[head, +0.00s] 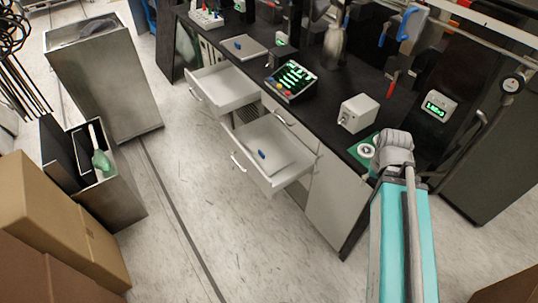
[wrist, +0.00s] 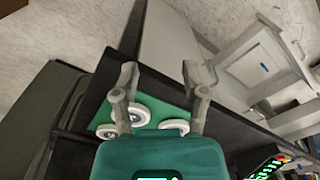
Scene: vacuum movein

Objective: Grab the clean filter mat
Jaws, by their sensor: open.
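A thin pale grey mat with a blue tab (head: 275,158) lies flat in the lower open drawer (head: 292,180). A similar flat grey piece with a blue tab (head: 252,48) lies on the black counter. I cannot tell from looks which is the clean filter mat. My gripper (wrist: 165,80) is open and empty in the wrist view, its fingers above a green mat (wrist: 165,106) with white round discs. In the head view, my arm mostly hides the gripper at the counter's near end, well right of the drawers. The drawer also shows in the wrist view (wrist: 288,122).
The upper drawer (head: 222,92) is open and looks empty. A white box (head: 357,113), a lit green-display device (head: 290,80) and a metal bottle (head: 335,45) stand on the counter. Metal bins (head: 110,80) and cardboard boxes (head: 55,215) stand left. The floor between is clear.

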